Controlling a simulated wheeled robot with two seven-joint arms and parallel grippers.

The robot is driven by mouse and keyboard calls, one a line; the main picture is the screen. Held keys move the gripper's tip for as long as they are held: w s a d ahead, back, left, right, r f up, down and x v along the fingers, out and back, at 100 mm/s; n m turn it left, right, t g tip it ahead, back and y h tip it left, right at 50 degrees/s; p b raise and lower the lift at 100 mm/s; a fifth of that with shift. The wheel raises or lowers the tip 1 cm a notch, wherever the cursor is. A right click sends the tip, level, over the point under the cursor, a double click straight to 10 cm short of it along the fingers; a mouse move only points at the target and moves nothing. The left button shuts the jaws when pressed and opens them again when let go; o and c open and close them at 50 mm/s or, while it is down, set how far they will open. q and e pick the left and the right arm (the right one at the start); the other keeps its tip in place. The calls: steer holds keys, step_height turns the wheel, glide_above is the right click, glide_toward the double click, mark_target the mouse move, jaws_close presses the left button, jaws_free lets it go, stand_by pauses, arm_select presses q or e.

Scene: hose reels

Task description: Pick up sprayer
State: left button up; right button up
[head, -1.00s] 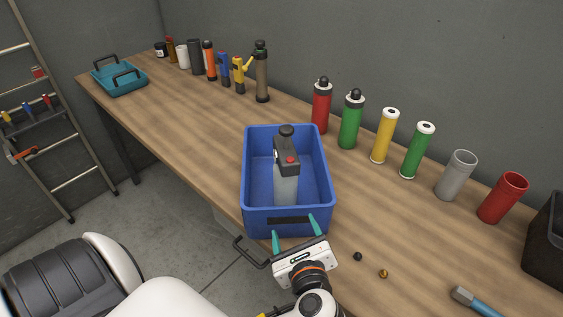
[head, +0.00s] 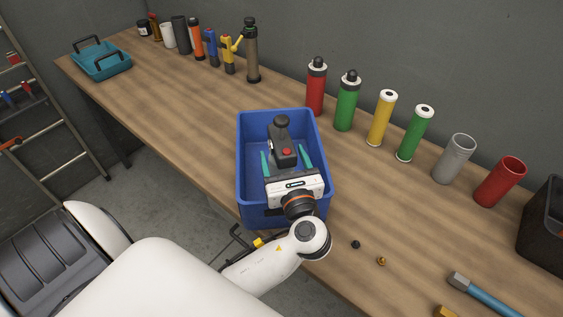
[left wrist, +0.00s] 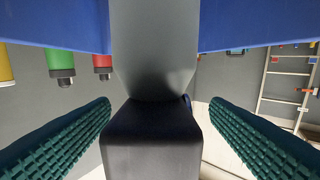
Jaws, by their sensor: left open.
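The sprayer (head: 280,143) is a grey bottle with a black head and a red button. It stands inside the blue crate (head: 248,160) on the workbench. My left gripper (head: 283,152) is open over the crate, its two teal fingers on either side of the sprayer. In the left wrist view the sprayer's grey body and black part (left wrist: 153,50) fill the middle, between the fingers of the gripper (left wrist: 160,110). Gaps show between fingers and sprayer. The white gripper body hides the sprayer's lower part in the head view. My right gripper is not in view.
Red, green and yellow bottles and tubes stand along the wall, such as the red bottle (head: 315,90). A teal tray (head: 100,65) sits at the far left. A black bin (head: 545,230) and a hammer (head: 485,295) are at right. The bench left of the crate is clear.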

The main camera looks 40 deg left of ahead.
arm_select(q)
steer(key=x, duration=0.3)
steer(key=shift+w+a+f, duration=0.1)
steer(key=shift+w+a, duration=0.05)
steer(key=shift+c, duration=0.3)
steer(key=c, duration=0.3)
jaws_close()
